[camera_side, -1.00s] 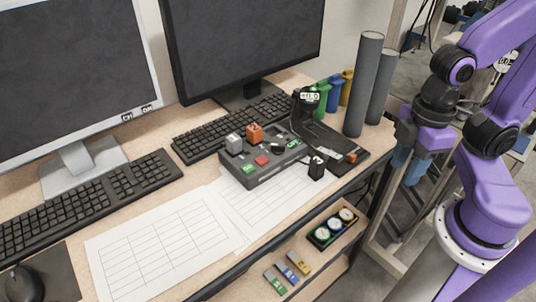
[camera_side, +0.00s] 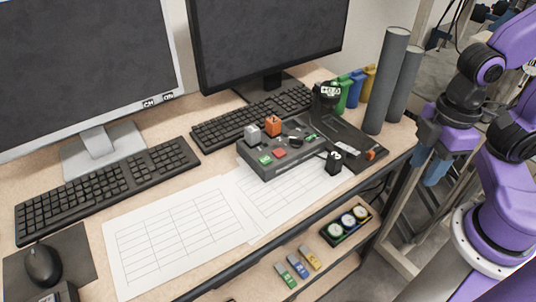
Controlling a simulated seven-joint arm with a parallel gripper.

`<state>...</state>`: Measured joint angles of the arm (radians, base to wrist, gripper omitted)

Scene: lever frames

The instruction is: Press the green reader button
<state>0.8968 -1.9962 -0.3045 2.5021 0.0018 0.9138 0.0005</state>
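A dark grey control box (camera_side: 290,160) sits on the desk. On its front left is a green button (camera_side: 265,160), beside a red button (camera_side: 280,153). A second small green piece (camera_side: 311,137) is near the box's right end. I cannot tell which green one is the reader button. My gripper (camera_side: 430,168) hangs at the right, beyond the desk's right edge and well apart from the box. Its bluish fingers point down; they are too small to tell whether open or shut. I see nothing held.
Grey and orange knobs (camera_side: 272,125) stand up from the box. A black device (camera_side: 345,142) with an upright part lies right of it. Two tall grey cylinders (camera_side: 387,80) stand between my gripper and the desk's back. Paper sheets (camera_side: 180,235) lie in front.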

